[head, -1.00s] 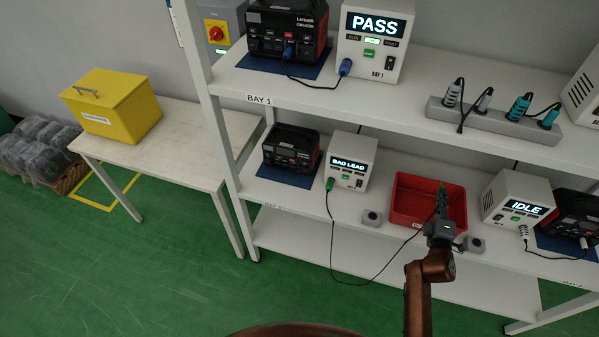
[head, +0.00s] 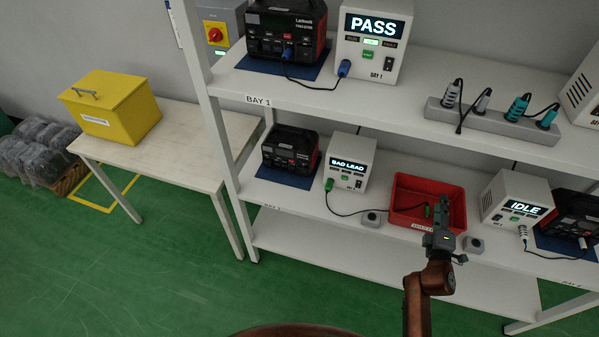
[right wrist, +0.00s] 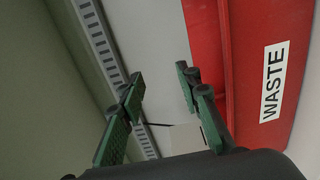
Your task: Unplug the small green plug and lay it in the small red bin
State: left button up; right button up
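The small red bin (head: 400,190) stands on the middle shelf. Its WASTE label and red wall (right wrist: 232,60) show at right in the right wrist view. A small green plug (head: 428,211) appears inside the bin near its front, at the end of a dark cable (head: 390,211). The cable's other end is a green connector (head: 329,185) at the front of the BAD LEAD tester (head: 352,165). My right gripper (head: 441,210) is over the bin's front right. Its fingers (right wrist: 160,95) are spread and empty. My left gripper is not in view.
Small grey boxes (head: 371,218) and (head: 473,245) flank the bin at the shelf edge. The IDLE tester (head: 513,200) stands to the right. The upper shelf (head: 400,105) overhangs behind, with a power strip (head: 490,121).

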jog(key=v, duration=0.8)
jog(key=shift+s, duration=0.15)
